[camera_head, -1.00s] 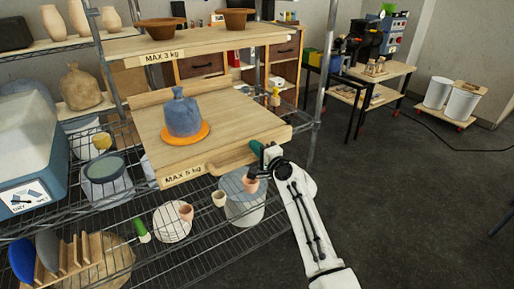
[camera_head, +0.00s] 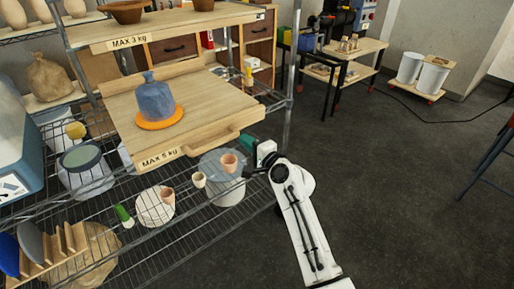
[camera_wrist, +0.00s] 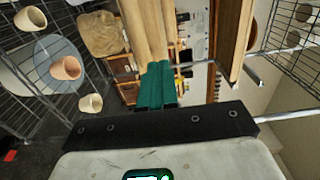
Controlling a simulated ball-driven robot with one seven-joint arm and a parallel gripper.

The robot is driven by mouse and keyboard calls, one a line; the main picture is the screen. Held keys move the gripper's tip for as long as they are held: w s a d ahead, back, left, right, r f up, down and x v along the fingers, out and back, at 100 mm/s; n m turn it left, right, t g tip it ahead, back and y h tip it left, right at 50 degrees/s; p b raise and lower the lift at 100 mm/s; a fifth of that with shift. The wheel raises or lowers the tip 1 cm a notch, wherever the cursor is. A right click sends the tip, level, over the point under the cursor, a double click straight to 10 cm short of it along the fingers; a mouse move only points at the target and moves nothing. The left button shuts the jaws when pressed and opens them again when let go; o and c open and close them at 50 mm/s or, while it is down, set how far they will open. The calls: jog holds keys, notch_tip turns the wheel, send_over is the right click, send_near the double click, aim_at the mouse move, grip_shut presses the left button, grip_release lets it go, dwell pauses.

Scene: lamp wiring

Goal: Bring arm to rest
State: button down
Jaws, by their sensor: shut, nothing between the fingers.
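My white arm (camera_head: 300,220) reaches up from the bottom of the head view, in front of the right part of the wire shelving. My gripper (camera_head: 247,168) is at its upper end, partly hidden by my wrist. It is to the right of and below the front edge of the wooden pull-out board (camera_head: 195,100), apart from its handle (camera_head: 212,143). In the wrist view my gripper's green fingers (camera_wrist: 157,82) are together with nothing between them.
A blue bottle (camera_head: 155,100) stands on an orange plate (camera_head: 160,123) on the board. A shelf post (camera_head: 291,70) is close behind my arm. Dark floor (camera_head: 400,190) to the right is clear.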

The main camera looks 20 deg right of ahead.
jog(key=s+d+f+n+g+h+p, duration=0.1)
jog(key=s+f+n+g, duration=0.5)
jog(key=s, duration=0.7)
jog(key=s+d+f+n+g+p, duration=0.1)
jog(key=s+f+n+g, duration=0.25)
jog(key=s+f, duration=0.75)
jog(key=s+d+r+n+g+h, duration=0.1)
jog(key=s+d+n+g+h, duration=0.1)
jog(key=s, duration=1.2)
jog(key=s+d+r+n+g+h, duration=0.1)
jog(key=s+d+g, duration=0.3)
jog(key=s, duration=0.9)
jog(key=shift+s+d+r+n+g+h+p, duration=0.2)
jog(key=shift+s+n+g+h+p, duration=0.2)
jog(key=shift+n+h, duration=0.45)
